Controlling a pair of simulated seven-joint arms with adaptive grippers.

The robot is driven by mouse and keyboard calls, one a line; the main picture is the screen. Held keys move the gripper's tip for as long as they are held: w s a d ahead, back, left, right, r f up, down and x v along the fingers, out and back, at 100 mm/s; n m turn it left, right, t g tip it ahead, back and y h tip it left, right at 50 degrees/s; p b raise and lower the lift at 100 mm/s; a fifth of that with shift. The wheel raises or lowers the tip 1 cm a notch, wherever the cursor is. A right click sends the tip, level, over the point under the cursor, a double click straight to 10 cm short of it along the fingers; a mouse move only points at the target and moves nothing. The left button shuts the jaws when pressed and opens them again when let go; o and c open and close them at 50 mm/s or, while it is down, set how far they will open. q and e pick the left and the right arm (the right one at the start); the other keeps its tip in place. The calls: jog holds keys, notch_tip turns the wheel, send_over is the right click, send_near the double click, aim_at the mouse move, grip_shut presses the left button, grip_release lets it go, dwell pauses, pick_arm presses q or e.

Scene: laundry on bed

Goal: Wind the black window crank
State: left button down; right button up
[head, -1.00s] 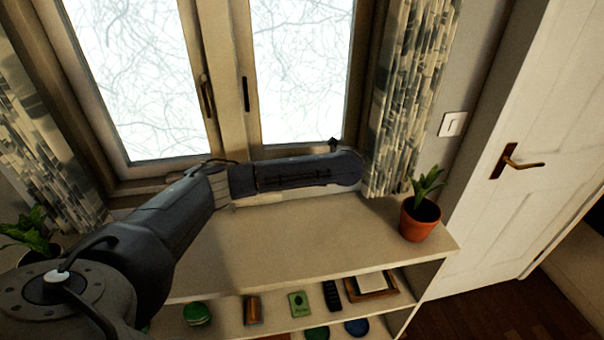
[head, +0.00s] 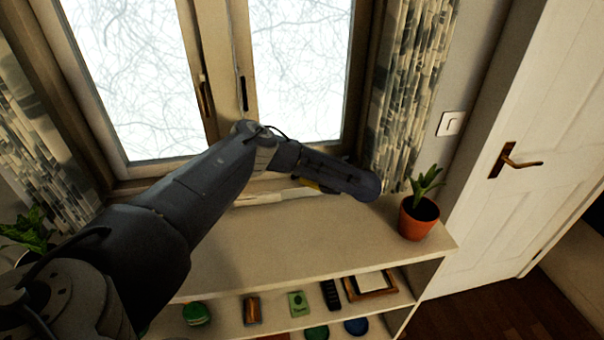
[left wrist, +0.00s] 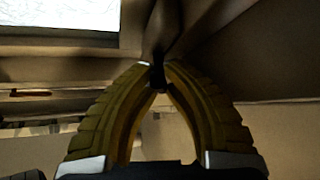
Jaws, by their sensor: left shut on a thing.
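My left gripper (left wrist: 157,68) shows in the left wrist view with its two yellow-brown fingers curving in to meet at the tips. They are shut on a small dark piece of the window crank (left wrist: 157,79). The crank is dark there and its full shape cannot be made out. In the head view only a bit of yellow of the left gripper (head: 306,184) shows below my forearm, near the window sill. My arm hides the crank in that view. My right gripper is not in view.
The window (head: 300,75) has two panes. A potted plant (head: 419,217) stands at the right end of the low shelf (head: 250,250), whose top is otherwise mostly bare. A patterned curtain (head: 408,90) hangs close to my arm. A white door (head: 530,130) is at the right.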

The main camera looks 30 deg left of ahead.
pick_arm(q)
jog(key=shift+a+m+y, duration=0.1)
jog(key=shift+m+y, duration=0.4)
jog(key=shift+y, duration=0.1)
dwell(0.3)
jog(key=c, duration=1.7)
grip_release()
jog(key=shift+w+r, duration=0.1)
jog(key=shift+r, duration=0.5)
jog(key=o, duration=0.9)
notch_tip(320, 180, up, 8)
jog(key=shift+w+f, duration=0.1)
jog(key=shift+f, duration=0.05)
jog(key=shift+r, duration=0.25)
jog(key=c, duration=0.9)
jog(key=shift+r, duration=0.35)
jog(key=shift+s, duration=0.2)
